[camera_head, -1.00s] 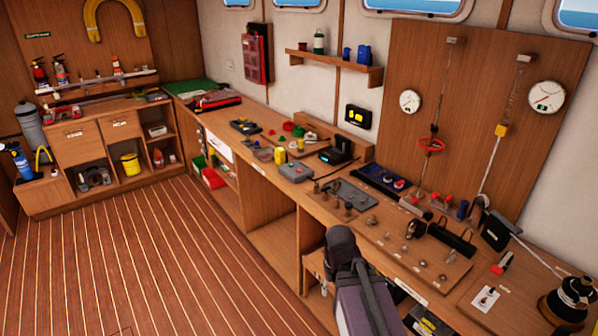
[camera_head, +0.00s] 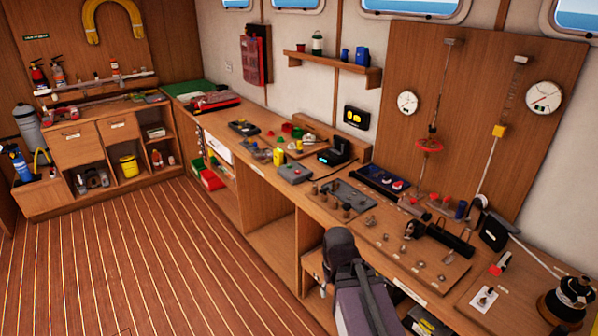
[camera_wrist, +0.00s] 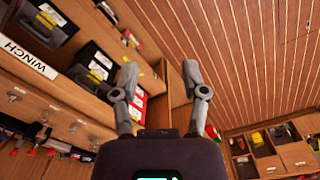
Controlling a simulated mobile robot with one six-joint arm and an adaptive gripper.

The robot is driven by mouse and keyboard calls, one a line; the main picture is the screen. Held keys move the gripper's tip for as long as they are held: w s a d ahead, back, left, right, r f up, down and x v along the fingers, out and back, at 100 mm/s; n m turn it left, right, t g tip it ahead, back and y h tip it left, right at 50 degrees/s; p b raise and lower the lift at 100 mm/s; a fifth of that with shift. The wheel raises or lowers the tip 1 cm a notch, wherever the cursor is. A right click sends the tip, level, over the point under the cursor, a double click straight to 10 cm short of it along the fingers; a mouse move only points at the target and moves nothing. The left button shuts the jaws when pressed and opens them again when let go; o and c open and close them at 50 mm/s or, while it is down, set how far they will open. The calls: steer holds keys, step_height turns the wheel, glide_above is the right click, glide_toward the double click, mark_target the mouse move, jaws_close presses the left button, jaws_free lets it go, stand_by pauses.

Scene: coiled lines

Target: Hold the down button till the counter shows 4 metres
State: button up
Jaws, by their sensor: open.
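I cannot pick out a down button or a counter reading for certain. At the right end of the bench, a black winch-like drum (camera_head: 572,298) stands near a small white plate with a dark knob or switch (camera_head: 486,298). A black box (camera_head: 494,233) stands behind them; no digits are legible on it. In the wrist view, a white "WINCH" label (camera_wrist: 35,64) sits on a wooden edge. My gripper (camera_wrist: 160,78) is open, with nothing between its fingers. In the head view my arm is in front of the bench, and the fingers are hidden.
The long wooden bench (camera_head: 265,168) carries many small parts and a black device with a lit display (camera_head: 336,149). A panel with gauges (camera_head: 545,97) stands behind it. Black boxes with yellow parts (camera_wrist: 92,68) lie close to my gripper. The plank floor (camera_head: 140,255) is clear.

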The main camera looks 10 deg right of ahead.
jaws_close()
stand_by(1.3)
